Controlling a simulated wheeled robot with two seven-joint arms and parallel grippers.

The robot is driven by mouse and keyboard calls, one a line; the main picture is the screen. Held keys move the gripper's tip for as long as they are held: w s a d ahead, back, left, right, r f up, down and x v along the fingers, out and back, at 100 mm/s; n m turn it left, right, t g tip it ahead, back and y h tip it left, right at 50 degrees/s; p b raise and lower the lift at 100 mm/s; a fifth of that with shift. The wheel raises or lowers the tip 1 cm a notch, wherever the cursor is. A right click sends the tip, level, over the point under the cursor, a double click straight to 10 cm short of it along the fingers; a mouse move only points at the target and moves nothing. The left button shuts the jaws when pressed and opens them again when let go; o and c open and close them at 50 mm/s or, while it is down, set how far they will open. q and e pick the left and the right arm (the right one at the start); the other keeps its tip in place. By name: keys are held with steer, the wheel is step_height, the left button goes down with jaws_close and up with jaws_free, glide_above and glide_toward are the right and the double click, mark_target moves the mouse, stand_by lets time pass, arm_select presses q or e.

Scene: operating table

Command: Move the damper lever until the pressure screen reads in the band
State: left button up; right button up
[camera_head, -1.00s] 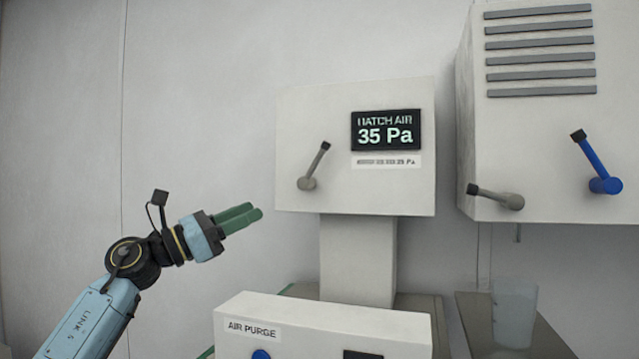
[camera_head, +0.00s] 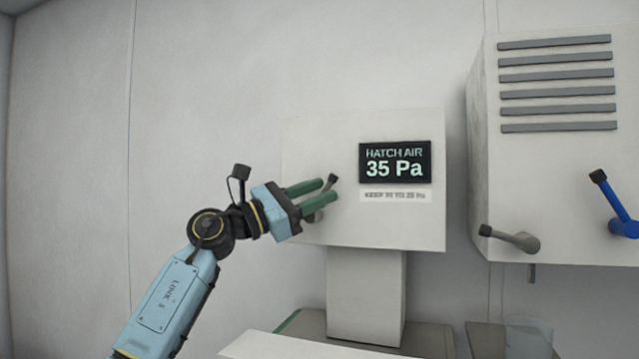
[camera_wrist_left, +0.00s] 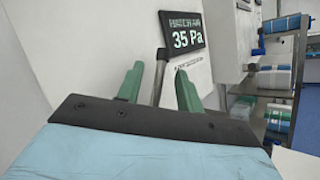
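The pressure screen (camera_head: 395,162) on the hatch air box (camera_head: 300,135) reads 35 Pa; it also shows in the left wrist view (camera_wrist_left: 182,34). A small label (camera_head: 395,196) under it starts with "KEEP", but its numbers are blurred. The grey damper lever (camera_head: 332,180) with a dark tip is on the box's left side, partly hidden by my fingers. My left gripper (camera_head: 332,190) is open at the lever. In the left wrist view the lever (camera_wrist_left: 158,75) stands between the two green fingers, with gaps visible; contact cannot be told. My right gripper is not in view.
A second wall box (camera_head: 480,130) at right carries a grey lever (camera_head: 510,238) and a blue lever (camera_head: 613,195). A clear cup (camera_head: 528,335) stands below it. Shelves with containers (camera_wrist_left: 275,80) show in the left wrist view. The wall at left is clear.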

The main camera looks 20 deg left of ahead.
arm_select(q)
steer(key=shift+w+d+r, duration=0.1)
steer(key=shift+w+d, duration=0.2)
steer(key=shift+d, duration=0.05)
steer(key=shift+c, duration=0.2)
jaws_close()
